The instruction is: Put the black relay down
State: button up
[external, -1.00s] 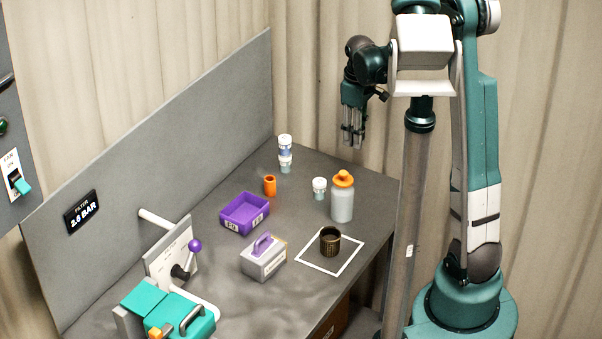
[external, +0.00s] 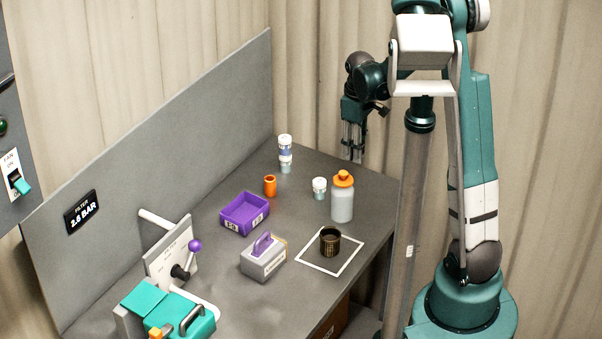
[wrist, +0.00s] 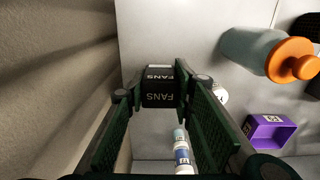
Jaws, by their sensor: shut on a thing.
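The black relay (wrist: 158,92), a small dark block with "FANS" in white letters, sits between the fingertips in the wrist view. My gripper (wrist: 158,88) is shut on it. In the external view my gripper (external: 355,158) points down over the far right corner of the grey bench (external: 290,215), beyond the bottle. I cannot make out the relay there. The wrist view shows the bench top (wrist: 195,25) beyond the relay; I cannot tell the gap between them.
A grey bottle with an orange cap (external: 342,200), a small white-lidded jar (external: 319,188), stacked jars (external: 285,155) and an orange cup (external: 270,186) stand nearby. A purple bin (external: 244,213), a grey handled box (external: 263,258) and a dark cup (external: 329,242) in a white outline are nearer.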

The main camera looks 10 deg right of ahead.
send_over(355, 183)
jog(key=shift+f, duration=2.75)
jog(key=shift+f, duration=2.05)
jog(key=shift+f+b, duration=0.15)
jog(key=shift+b, duration=0.2)
jog(key=o, duration=0.5)
jog(key=shift+c, duration=0.2)
jog(key=o, duration=0.5)
jog(key=shift+c, duration=0.2)
jog(key=shift+r, duration=0.25)
jog(key=shift+r+p, duration=0.45)
jog(key=shift+r, duration=5.45)
